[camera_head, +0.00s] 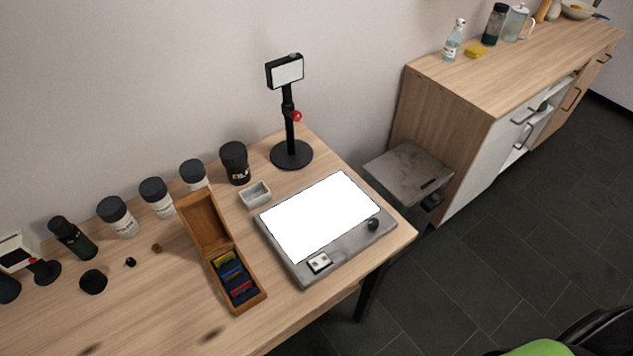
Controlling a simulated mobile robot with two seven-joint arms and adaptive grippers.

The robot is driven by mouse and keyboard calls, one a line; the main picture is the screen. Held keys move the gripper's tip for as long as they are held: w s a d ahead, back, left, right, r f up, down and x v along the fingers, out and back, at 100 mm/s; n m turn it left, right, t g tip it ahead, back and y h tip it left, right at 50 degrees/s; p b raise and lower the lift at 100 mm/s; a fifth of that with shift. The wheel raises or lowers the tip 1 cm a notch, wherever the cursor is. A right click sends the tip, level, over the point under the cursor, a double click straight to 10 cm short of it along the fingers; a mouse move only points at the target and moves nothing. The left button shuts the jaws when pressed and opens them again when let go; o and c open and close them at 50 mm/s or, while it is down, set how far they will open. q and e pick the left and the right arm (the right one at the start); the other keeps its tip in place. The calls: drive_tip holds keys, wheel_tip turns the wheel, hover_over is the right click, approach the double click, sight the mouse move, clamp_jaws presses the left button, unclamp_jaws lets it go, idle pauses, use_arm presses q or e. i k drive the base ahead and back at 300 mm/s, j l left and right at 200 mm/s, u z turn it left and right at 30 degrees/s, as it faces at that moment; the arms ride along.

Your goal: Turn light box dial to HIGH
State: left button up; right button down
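The light box (290,267) is a flat grey slab with a bright white lit panel (320,216), lying on the right end of the wooden table. A small black round dial (373,224) sits on its grey border at the right corner. A small white label plate with dark marks (319,262) is on the front border; its marks are too small to read. The dial's setting cannot be told. Neither of my grippers is in view.
An open wooden box (205,222) with coloured items stands left of the light box. A small grey tray (255,194), a black stand (291,154) and several jars stand behind. A grey stool (408,172) and a cabinet (440,115) stand to the right.

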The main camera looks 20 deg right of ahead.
sight(373, 223)
drive_tip(key=z, duration=0.95)
